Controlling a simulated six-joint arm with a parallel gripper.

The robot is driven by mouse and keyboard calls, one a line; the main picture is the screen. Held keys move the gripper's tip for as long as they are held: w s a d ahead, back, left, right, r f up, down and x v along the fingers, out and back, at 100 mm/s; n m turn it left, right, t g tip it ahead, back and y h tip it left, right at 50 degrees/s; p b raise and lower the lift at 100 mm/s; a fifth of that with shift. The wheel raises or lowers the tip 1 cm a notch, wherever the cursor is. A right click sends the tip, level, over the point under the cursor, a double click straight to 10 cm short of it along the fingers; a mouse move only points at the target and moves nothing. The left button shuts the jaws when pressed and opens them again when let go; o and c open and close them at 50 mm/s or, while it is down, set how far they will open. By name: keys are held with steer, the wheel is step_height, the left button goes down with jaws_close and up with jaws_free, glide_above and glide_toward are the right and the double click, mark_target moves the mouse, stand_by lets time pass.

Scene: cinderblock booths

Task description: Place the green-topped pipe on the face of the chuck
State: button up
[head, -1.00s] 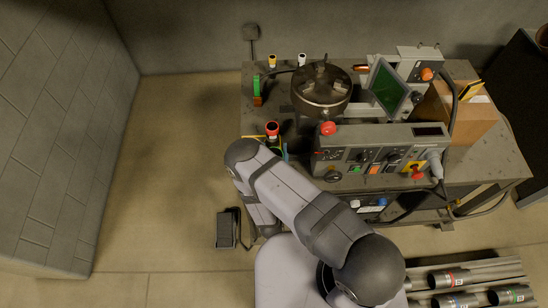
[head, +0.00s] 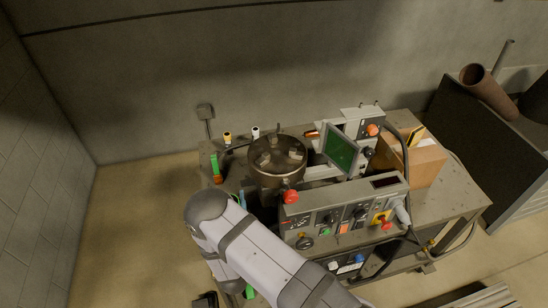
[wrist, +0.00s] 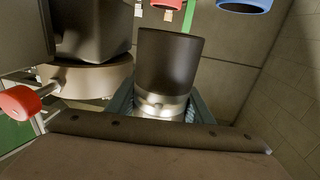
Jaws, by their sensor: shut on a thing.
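The chuck (head: 272,178) is a dark round drum with jaws on its upward face, standing on the cart; no pipe stands on that face. My gripper (wrist: 160,112) is shut on a pipe (wrist: 170,62) in the wrist view. The pipe has a dark end and a shiny metal band between the two blue-grey fingers; no green shows on the visible part. In the head view my arm hides the gripper and most of what it holds, left of and in front of the chuck. A green patch (head: 250,291) shows below my arm; I cannot tell what it is.
A control panel (head: 345,212) with a red knob (head: 290,196) stands right in front of the chuck. A green screen (head: 340,150) stands right of it. A blue-ringed end (wrist: 244,6) shows in the wrist view.

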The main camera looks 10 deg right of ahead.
steer(key=w+d+r+h+b, duration=0.1)
steer(key=w+r, duration=0.6)
steer(key=r, duration=0.3)
steer(key=w+d+r+b, duration=0.1)
steer(key=w+r, duration=0.5)
steer(key=r, duration=0.4)
steer(key=w+d+r+m+h+b, duration=0.2)
steer(key=d+r+b, duration=0.1)
steer(key=d, duration=0.4)
steer(key=m+g+h+b, duration=0.2)
steer(key=h+b, duration=0.1)
steer(key=h, duration=0.1)
glide_above(280, 145)
steer(key=shift+f, duration=4.35)
steer(key=shift+f+b, duration=0.15)
steer(key=shift+b, duration=0.15)
steer(key=o, duration=1.4)
